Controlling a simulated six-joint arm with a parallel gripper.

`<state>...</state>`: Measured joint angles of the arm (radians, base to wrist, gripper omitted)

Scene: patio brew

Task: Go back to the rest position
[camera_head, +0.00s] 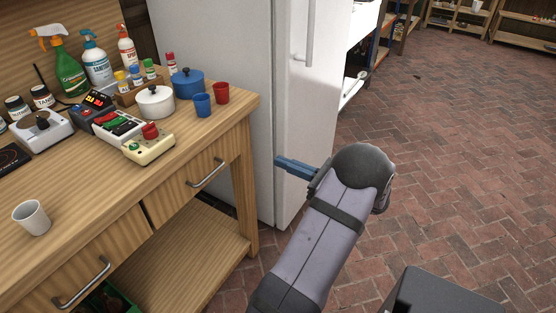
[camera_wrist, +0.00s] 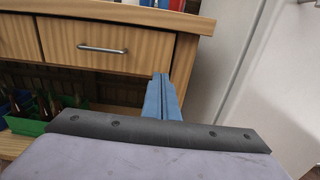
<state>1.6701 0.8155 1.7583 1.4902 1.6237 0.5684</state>
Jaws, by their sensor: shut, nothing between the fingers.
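My gripper (camera_head: 281,163) has blue fingers that point left in the head view, in front of the white fridge (camera_head: 302,100) and right of the wooden workbench (camera_head: 243,104). In the wrist view the two blue fingers of my gripper (camera_wrist: 161,80) lie side by side, closed together with nothing between them. They point toward the bench's right end, near the drawer front (camera_wrist: 110,47). No object is held.
The bench top carries a white cup (camera_head: 32,218), a white pot (camera_head: 155,102), a blue pot (camera_head: 187,83), spray bottles and several small devices. A green crate (camera_wrist: 30,122) with bottles sits on the lower shelf. The brick floor (camera_head: 460,130) to the right is mostly clear.

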